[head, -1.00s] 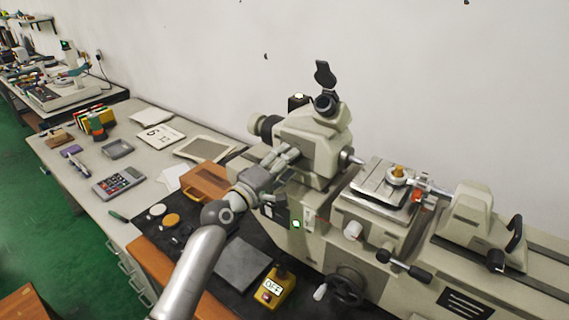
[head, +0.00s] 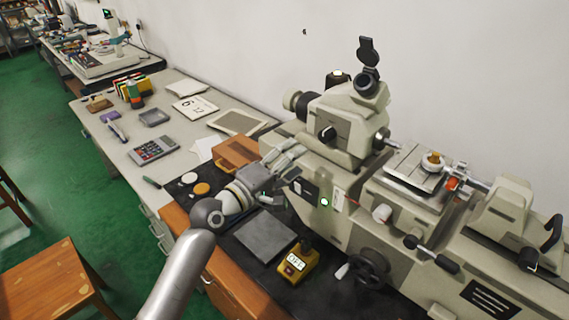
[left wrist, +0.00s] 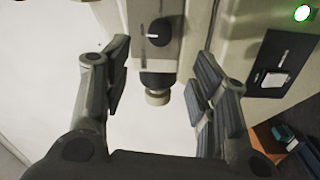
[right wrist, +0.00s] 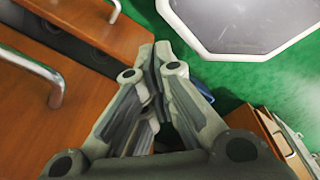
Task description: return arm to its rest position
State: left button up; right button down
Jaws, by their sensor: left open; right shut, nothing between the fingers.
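My left gripper (head: 288,163) is in front of the grey-green measuring machine (head: 345,115) in the head view, over the dark mat. Its fingers stand apart with nothing between them, which also shows in the left wrist view (left wrist: 160,80). A machine part with a round knob shows beyond the fingers there. My right gripper (right wrist: 157,55) shows only in the right wrist view. Its fingers are together and empty, with wooden drawers beside it and green floor beyond. A brass-coloured ring (head: 433,160) sits on the machine's stage.
A black mat (head: 225,240) carries a grey plate (head: 265,236), a yellow switch box (head: 298,263) and small discs. A wooden box (head: 237,152) stands behind my left wrist. A wooden stool (head: 45,285) stands at lower left; green floor is open beside it.

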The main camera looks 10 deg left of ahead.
pick_arm(q)
jog(key=shift+v, duration=0.95)
